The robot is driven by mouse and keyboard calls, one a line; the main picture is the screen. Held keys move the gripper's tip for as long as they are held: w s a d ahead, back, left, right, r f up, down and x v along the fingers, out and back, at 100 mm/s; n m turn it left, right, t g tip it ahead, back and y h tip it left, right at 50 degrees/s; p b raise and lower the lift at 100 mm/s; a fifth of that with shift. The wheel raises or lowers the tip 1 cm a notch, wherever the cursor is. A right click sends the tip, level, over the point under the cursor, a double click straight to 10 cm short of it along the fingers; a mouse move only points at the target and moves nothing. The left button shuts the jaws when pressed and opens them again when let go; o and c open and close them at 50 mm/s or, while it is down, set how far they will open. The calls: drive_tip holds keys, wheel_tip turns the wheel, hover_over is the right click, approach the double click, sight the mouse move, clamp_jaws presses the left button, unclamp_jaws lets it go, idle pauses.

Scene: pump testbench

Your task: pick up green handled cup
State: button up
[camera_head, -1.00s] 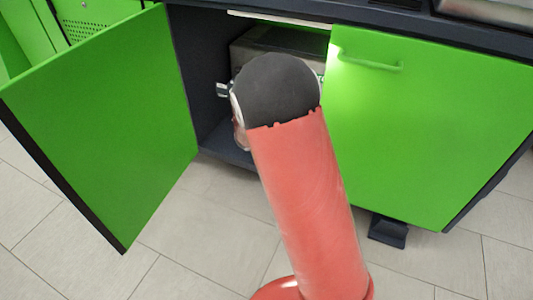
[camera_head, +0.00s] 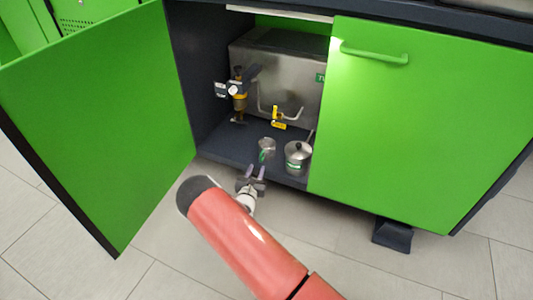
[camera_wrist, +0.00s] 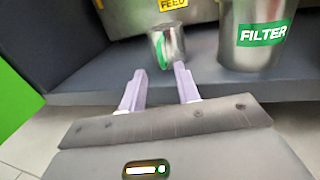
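The cup with the green handle (camera_head: 267,147) is a small metal cup standing on the cabinet's dark floor, left of a larger metal pot. In the wrist view the cup (camera_wrist: 167,47) stands just beyond my fingers, its green handle facing me. My gripper (camera_head: 255,174) is in front of the cabinet opening, short of the cup. In the wrist view my gripper (camera_wrist: 158,80) has its two pale purple fingers spread apart, with nothing between them.
The metal pot labelled FILTER (camera_wrist: 258,35) stands close to the right of the cup. A steel tank (camera_head: 280,80) with a yellow-tagged valve (camera_head: 279,118) is behind. The open green door (camera_head: 100,130) is at left, the closed green door (camera_head: 420,130) at right.

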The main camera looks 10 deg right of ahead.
sight(265, 152)
drive_tip(key=b+x, duration=0.1)
drive_tip(key=x, duration=0.5)
drive_tip(key=shift+f, duration=0.1)
drive_tip(key=shift+s, duration=0.1)
clamp_jaws()
